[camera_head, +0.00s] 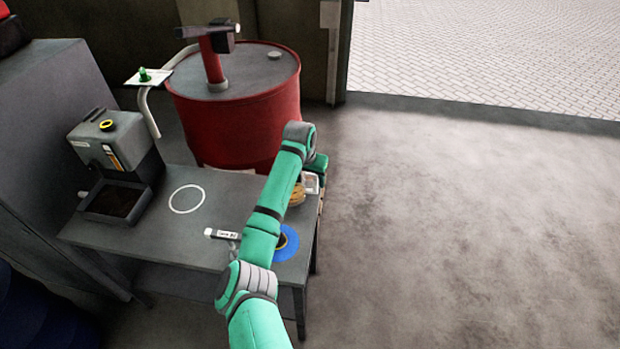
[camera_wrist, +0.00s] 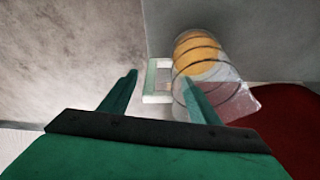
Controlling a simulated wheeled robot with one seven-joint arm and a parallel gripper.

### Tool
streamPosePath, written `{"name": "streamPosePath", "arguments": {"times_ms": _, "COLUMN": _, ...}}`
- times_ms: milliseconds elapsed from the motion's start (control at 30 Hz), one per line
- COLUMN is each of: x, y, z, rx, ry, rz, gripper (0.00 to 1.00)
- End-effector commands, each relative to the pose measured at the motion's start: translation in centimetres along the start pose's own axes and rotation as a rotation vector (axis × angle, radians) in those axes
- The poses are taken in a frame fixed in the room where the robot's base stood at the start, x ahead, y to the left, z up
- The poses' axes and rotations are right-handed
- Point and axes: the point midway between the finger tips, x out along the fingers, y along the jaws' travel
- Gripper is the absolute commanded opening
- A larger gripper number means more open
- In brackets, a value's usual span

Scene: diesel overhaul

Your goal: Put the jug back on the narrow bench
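The jug (camera_wrist: 207,75) is clear with dark bands and orange-yellow liquid. In the wrist view its pale square handle (camera_wrist: 150,98) lies between the two fingers of my gripper (camera_wrist: 160,77). A gap shows beside the left finger; the right finger overlaps the jug's side, and contact there is unclear. In the head view the jug (camera_head: 297,196) is at the right end of the narrow bench (camera_head: 222,198), partly hidden by my arm. It looks upright, but I cannot tell whether its base rests on the bench. My gripper (camera_head: 317,170) is partly hidden there.
A grey container (camera_head: 110,142) stands by a dark tray (camera_head: 116,201) at the bench's left. A white ring (camera_head: 187,198) marks bare bench top. A blue disc (camera_head: 287,243) and a white-labelled item (camera_head: 221,234) lie near the front. A red drum (camera_head: 235,110) stands behind. Floor at right is clear.

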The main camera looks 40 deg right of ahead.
Motion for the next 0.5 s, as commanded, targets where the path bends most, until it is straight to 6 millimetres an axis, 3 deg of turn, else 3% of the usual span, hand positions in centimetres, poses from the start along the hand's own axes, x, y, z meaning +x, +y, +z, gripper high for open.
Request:
{"name": "streamPosePath", "arguments": {"times_ms": 333, "x": -0.3, "y": 0.0, "z": -0.1, "rx": 0.0, "ry": 0.0, "rz": 0.0, "gripper": 0.57}}
{"name": "streamPosePath", "arguments": {"times_ms": 500, "x": -2.1, "y": 0.0, "z": -0.1, "rx": 0.0, "ry": 0.003, "rz": 0.0, "gripper": 0.57}}
